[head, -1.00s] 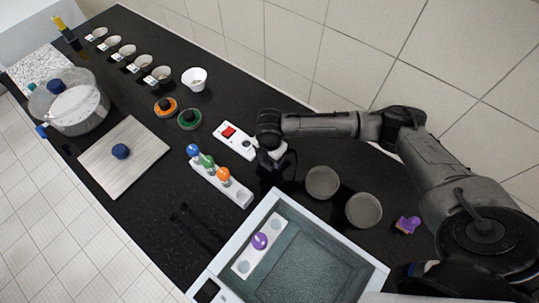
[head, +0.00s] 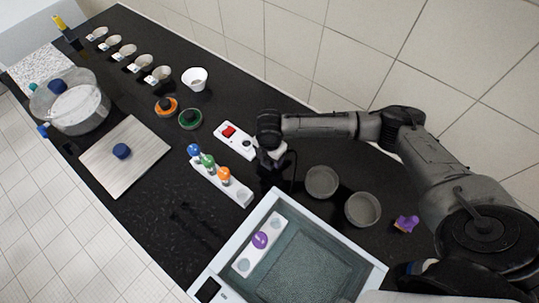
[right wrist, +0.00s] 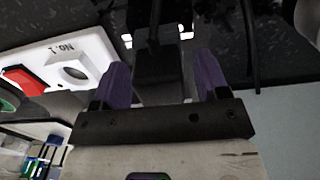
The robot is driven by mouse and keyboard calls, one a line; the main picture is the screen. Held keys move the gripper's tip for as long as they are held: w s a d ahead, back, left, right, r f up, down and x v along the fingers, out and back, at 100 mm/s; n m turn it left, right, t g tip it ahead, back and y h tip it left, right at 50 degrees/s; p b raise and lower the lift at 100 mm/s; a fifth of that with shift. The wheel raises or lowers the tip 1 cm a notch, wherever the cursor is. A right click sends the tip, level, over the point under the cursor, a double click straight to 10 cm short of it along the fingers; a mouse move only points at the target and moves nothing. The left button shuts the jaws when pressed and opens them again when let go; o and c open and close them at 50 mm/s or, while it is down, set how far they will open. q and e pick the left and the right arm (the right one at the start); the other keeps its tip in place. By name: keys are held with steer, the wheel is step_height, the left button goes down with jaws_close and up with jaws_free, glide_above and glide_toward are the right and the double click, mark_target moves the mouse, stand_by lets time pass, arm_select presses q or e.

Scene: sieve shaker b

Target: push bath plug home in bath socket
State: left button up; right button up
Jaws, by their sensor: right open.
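A white strip with a red switch and a round dark socket (head: 247,143) lies on the black counter. The strip and socket also show at the left in the right wrist view (right wrist: 75,72). My right gripper (right wrist: 162,80) is open, its two purple fingertips pointing at the counter. A black plug (right wrist: 160,82) with a cable stands between the fingers, apart from the visible round socket. White bits show on either side behind the plug; what it rests on is hidden. In the head view my right wrist covers the plug. My left gripper is not in view.
The water bath (head: 375,268) with a purple-topped rack stands in front. Two grey dishes (head: 321,182) lie right of my wrist. A rack with coloured bulb-topped items (head: 238,191) stands to the left. Wooden board (head: 95,180) and glass pot (head: 50,120) are farther left.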

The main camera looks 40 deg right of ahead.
steer(key=shift+p, duration=0.3)
steer(key=shift+c, duration=0.3)
steer(key=c, duration=1.1)
steer(key=shift+r, duration=0.1)
steer(key=shift+c, duration=0.2)
steer(key=shift+r, duration=0.1)
steer(key=shift+r+p, duration=0.7)
steer(key=shift+p, duration=0.25)
steer(key=shift+r+p, duration=1.55)
steer(key=shift+p, duration=0.2)
steer(key=shift+r+p, duration=0.55)
steer(key=shift+p, duration=0.05)
